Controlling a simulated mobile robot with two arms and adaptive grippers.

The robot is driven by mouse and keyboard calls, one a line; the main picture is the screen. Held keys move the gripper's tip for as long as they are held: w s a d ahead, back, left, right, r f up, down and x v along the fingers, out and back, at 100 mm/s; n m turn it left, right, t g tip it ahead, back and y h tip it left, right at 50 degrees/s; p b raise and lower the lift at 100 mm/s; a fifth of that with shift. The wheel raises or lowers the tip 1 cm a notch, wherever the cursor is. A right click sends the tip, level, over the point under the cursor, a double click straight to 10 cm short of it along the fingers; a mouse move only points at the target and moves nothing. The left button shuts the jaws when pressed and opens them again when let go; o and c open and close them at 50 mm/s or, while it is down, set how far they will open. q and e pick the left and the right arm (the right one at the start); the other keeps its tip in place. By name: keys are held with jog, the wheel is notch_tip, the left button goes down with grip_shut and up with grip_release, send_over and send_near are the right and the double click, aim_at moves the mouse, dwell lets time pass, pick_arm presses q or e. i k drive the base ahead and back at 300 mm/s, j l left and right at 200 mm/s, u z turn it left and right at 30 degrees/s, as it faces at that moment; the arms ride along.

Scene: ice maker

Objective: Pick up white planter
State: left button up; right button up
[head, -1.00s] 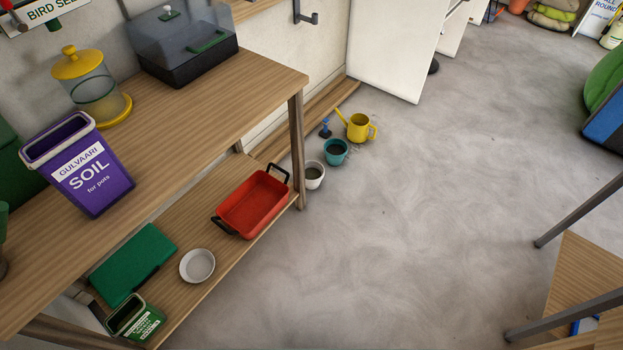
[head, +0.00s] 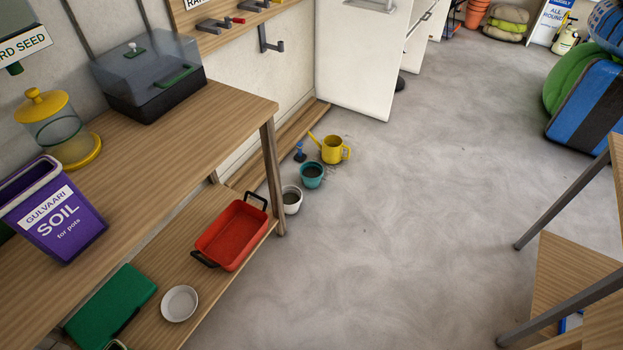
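The white planter (head: 292,200) is a small round pot with dark contents. It stands upright on the floor, just beyond the right end of the wooden workbench, close to the bench leg. A teal pot (head: 312,175) stands behind it to the right, and a yellow watering can (head: 334,149) stands farther back. Neither of my grippers shows in the head view.
The workbench (head: 190,130) fills the left side, with a purple soil bin (head: 57,215) on top and a red tray (head: 231,236) on its lower shelf. Wooden shelving (head: 570,272) stands at the right. The grey floor (head: 400,210) between them is clear.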

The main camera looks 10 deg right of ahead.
aim_at(292, 196)
jog(key=u, duration=0.6)
jog(key=i+l+u, duration=0.15)
jog(key=l+u, duration=0.35)
jog(key=i+l+u, duration=0.15)
jog(key=l+u, duration=0.2)
jog(key=u, duration=0.15)
jog(key=l+u, duration=0.5)
jog(key=k+l+u, duration=0.1)
jog(key=l+u, duration=0.4)
jog(key=j, duration=0.1)
